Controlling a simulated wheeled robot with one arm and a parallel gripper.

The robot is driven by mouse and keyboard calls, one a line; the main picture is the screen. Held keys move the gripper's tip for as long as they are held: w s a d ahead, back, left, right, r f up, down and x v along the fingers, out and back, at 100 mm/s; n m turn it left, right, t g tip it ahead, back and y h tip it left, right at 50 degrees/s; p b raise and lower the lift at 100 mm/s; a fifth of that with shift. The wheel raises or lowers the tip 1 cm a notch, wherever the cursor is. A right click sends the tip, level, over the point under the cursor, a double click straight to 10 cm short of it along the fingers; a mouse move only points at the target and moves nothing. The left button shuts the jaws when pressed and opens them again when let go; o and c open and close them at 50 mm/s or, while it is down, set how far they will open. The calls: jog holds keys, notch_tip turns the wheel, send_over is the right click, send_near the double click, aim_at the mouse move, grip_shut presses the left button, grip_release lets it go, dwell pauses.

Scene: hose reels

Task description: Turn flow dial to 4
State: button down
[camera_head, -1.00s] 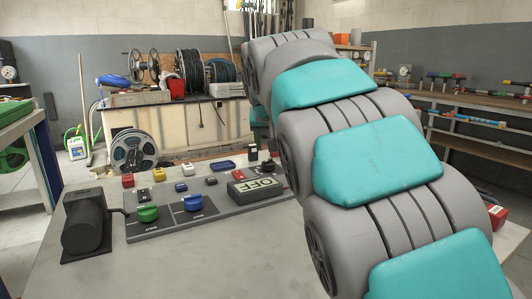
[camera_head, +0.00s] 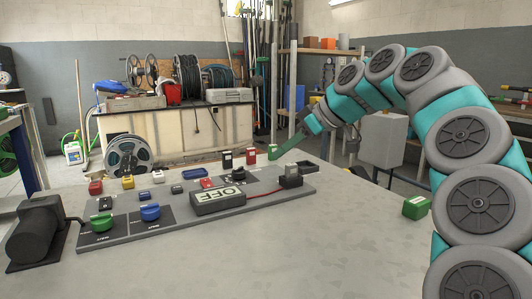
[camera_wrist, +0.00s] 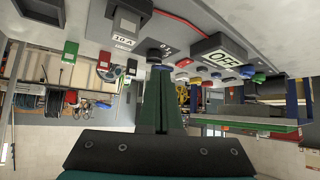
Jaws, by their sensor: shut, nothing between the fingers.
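A black round dial (camera_head: 238,173) stands on a dark plate with white marks on the grey panel (camera_head: 165,232). Its label and setting are too small to read. In the wrist view the dial (camera_wrist: 155,54) shows just beyond my fingertips, partly hidden by them. My gripper (camera_head: 274,156) has green fingers, shut and empty, pointing down and left towards the dial. In the head view a gap shows between the tips and the dial; contact is not visible. A green knob (camera_head: 101,223) and a blue knob (camera_head: 150,212) stand on labelled plates at the panel's front left.
An OFF display box (camera_head: 221,198) sits in front of the dial. A dark switch box (camera_head: 291,176) with a red cable stands right of it. Red (camera_head: 250,155) and black (camera_head: 226,158) blocks stand behind. The bench front is clear.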

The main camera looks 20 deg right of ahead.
aim_at(238, 172)
jog(key=x, duration=0.8)
jog(key=shift+p, duration=0.4)
jog(key=w+a, duration=0.2)
jog(key=shift+w+a+f+p, duration=0.1)
jog(key=shift+w+f+p, duration=0.15)
jog(key=shift+p, duration=0.1)
jog(key=shift+w+a+r, duration=0.1)
jog(key=shift+w+a, duration=0.2)
jog(key=shift+w, duration=0.05)
